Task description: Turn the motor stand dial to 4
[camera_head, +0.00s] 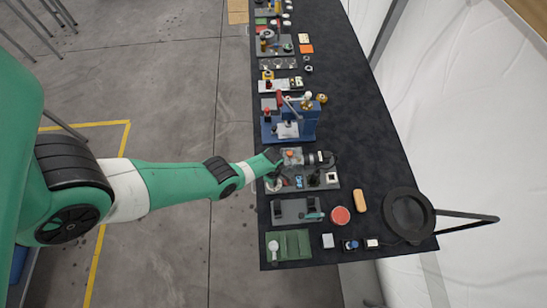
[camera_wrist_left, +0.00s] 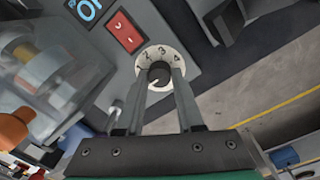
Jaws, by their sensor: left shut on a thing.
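The motor stand (camera_head: 318,186) is a grey unit on the dark table, and my left arm reaches it from the left. In the left wrist view, its sloped grey panel (camera_wrist_left: 185,35) carries a dial with a dark round knob (camera_wrist_left: 159,72) inside a pale ring (camera_wrist_left: 165,52) marked 2, 3 and 4. My left gripper (camera_wrist_left: 158,78) is shut on the dial knob, one finger on each side. The fingers hide the lower part of the ring, and I cannot tell which number the knob points to. My left gripper (camera_head: 273,166) shows small in the head view. My right gripper is not in view.
A clear cover (camera_wrist_left: 70,65) stands at the left. In the head view, a blue press (camera_head: 290,125) stands behind the stand, and a grey tray (camera_head: 290,212) lies in front.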

